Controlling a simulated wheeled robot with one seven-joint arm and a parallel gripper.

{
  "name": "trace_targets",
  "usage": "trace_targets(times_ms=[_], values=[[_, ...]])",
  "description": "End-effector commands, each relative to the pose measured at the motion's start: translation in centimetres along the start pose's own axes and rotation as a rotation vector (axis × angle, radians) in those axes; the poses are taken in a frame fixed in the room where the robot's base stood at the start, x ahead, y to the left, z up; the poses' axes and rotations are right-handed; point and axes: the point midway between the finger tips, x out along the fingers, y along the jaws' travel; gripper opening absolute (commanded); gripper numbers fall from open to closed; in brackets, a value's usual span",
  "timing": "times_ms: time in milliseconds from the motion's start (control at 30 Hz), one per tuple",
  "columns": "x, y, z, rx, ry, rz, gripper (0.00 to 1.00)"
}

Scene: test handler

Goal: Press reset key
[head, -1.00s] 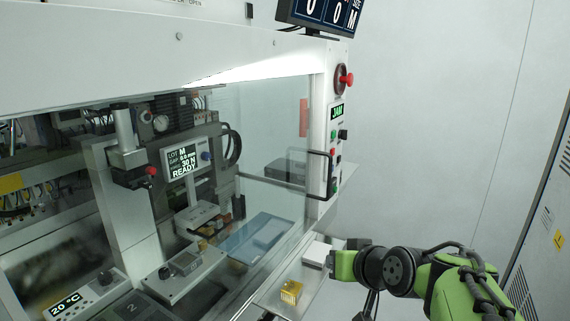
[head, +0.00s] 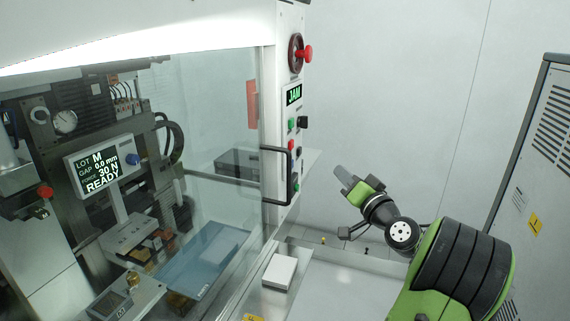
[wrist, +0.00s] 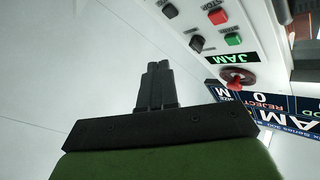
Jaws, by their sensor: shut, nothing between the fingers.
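The control panel (head: 288,160) is on the white right-hand end of the machine. It has a lit green JAM display (head: 293,95) with small keys below it. They include a green key (head: 291,124), a black key (head: 302,123) and a red key (head: 291,144). In the wrist view a green key (wrist: 233,40), a red key (wrist: 218,17) and a black key (wrist: 196,43) show at upper right. The key labels are too small to read surely, so I cannot tell which is reset. My gripper (head: 342,176) is shut and empty, right of the panel and apart from it; its fingers (wrist: 158,70) point up in the wrist view.
A red knob (head: 306,54) sticks out above the display. A black handle (head: 277,176) stands on the clear door beside the panel. A white box (head: 280,271) lies on the ledge below. A grey cabinet (head: 535,170) stands at the right. Space right of the panel is clear.

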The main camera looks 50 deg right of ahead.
Motion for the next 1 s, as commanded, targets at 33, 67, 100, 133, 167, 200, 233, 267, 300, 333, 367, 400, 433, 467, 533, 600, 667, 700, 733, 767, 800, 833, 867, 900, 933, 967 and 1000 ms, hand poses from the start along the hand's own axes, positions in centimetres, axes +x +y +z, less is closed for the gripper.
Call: trace_targets(times_ms=[33,67,100,133,167,200,233,267,300,333,367,400,433,467,533,600,667,700,733,767,800,833,867,900,933,967,1000], values=[[0.0,0.0,0.0,0.0,-0.001,0.0,0.0],[0.0,0.0,0.1,0.0,-0.002,0.0,0.0],[0.1,-0.1,0.1,0.001,-0.002,0.0,0.0],[0.2,-0.2,0.2,0.001,-0.003,-0.001,0.0],[0.3,-0.3,0.2,0.002,-0.003,-0.001,0.0],[0.6,-0.5,0.4,0.002,-0.004,-0.001,0.0],[0.8,-0.7,0.6,0.003,-0.005,-0.001,0.0],[1.1,-0.9,0.8,0.003,-0.005,-0.002,0.0],[1.5,-1.3,1.0,0.003,-0.005,-0.003,0.0],[1.8,-1.5,1.3,0.002,-0.006,-0.002,0.0],[2.2,-1.8,1.5,0.003,-0.006,-0.002,0.0],[2.6,-2.1,1.8,0.004,-0.006,-0.003,0.0],[2.9,-2.3,2.0,0.003,-0.007,-0.002,0.0],[3.2,-2.5,2.2,0.003,-0.006,-0.002,0.0],[4.0,-3.1,2.8,0.003,-0.007,-0.002,0.0],[4.7,-3.6,3.4,0.001,-0.007,-0.003,0.0],[5.2,-3.9,3.8,-0.001,-0.006,-0.002,0.0],[5.5,-4.1,4.1,-0.001,-0.007,-0.002,0.0],[5.6,-4.2,4.2,-0.001,-0.006,-0.001,0.0],[5.8,-4.2,4.3,-0.001,-0.005,-0.001,0.0],[6.0,-4.4,4.4,0.0,-0.005,-0.001,0.0],[6.0,-4.5,4.5,0.0,-0.005,-0.001,0.0],[6.1,-4.5,4.6,0.0,-0.005,-0.001,0.0],[6.2,-4.5,4.6,0.0,-0.004,0.0,0.0],[6.2,-4.5,4.6,0.0,-0.004,0.0,0.0],[6.2,-4.5,4.6,0.0,-0.004,0.001,0.0],[6.2,-4.5,4.6,0.0,-0.004,0.001,0.0]])
